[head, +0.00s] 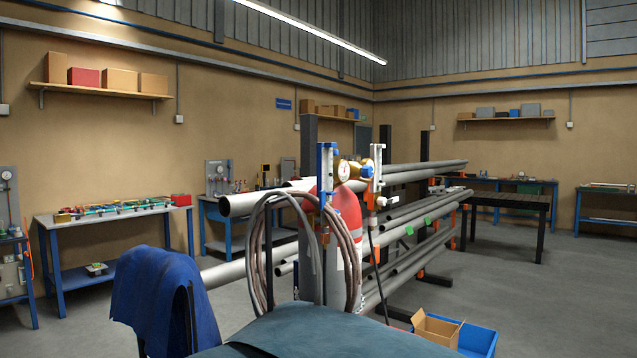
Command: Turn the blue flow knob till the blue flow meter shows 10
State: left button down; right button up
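Two upright flow meters stand on top of gas cylinders near the middle of the head view. The left one (326,165) has a blue body with a pale tube. A small blue part (367,171), which looks like a knob, sits just left of the right meter. A brass regulator with a round white dial gauge (344,171) is between the meters. The scales are too small to read. Neither of my grippers is in view.
Red-shouldered cylinders (346,206) carry coiled hoses (259,250). A rack of long grey pipes (425,171) is behind them. A blue cloth (157,295) hangs at left, and a teal-covered surface (325,333) fills the bottom. A blue bin (478,341) stands at lower right.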

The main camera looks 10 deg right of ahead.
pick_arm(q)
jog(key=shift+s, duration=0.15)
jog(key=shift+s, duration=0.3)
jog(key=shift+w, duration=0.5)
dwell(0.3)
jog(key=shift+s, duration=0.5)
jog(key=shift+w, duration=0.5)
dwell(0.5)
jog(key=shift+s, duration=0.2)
